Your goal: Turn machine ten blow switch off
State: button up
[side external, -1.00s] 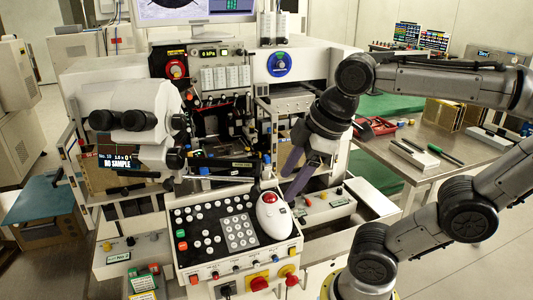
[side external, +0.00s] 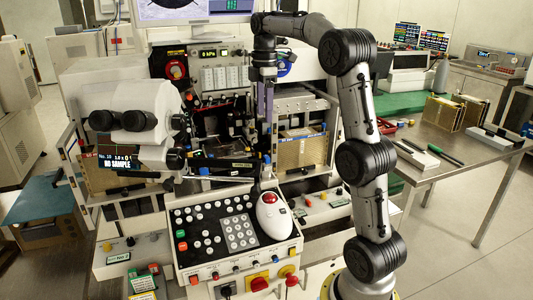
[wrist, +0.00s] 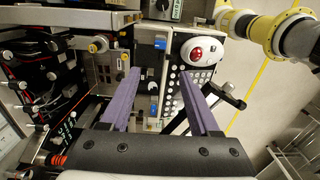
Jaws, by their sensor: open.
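The bonding machine with the "No. 10" display (side external: 125,160) stands in the middle of the side external view. Small switches and knobs sit on its front control panel (side external: 215,268) and on the right-hand drawer front (side external: 325,203). I cannot read which one is the blow switch. My gripper (side external: 264,118) is open and empty, with its purple fingers pointing down over the right part of the machine. In the wrist view, the open fingers (wrist: 159,75) frame a narrow panel with blue-marked parts (wrist: 153,87) below them. They appear apart from it.
A white trackball unit with a red ball (side external: 275,213) and a keypad (side external: 238,232) sit on the sloped console. A microscope head (side external: 140,115) is at the left, and a monitor (side external: 195,8) above. A steel table (side external: 435,172) with tools is at the right.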

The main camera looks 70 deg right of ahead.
aim_at(266, 156)
jog(key=f, duration=1.4)
jog(key=shift+s+d, duration=0.2)
jog(key=shift+d, duration=0.05)
grip_shut()
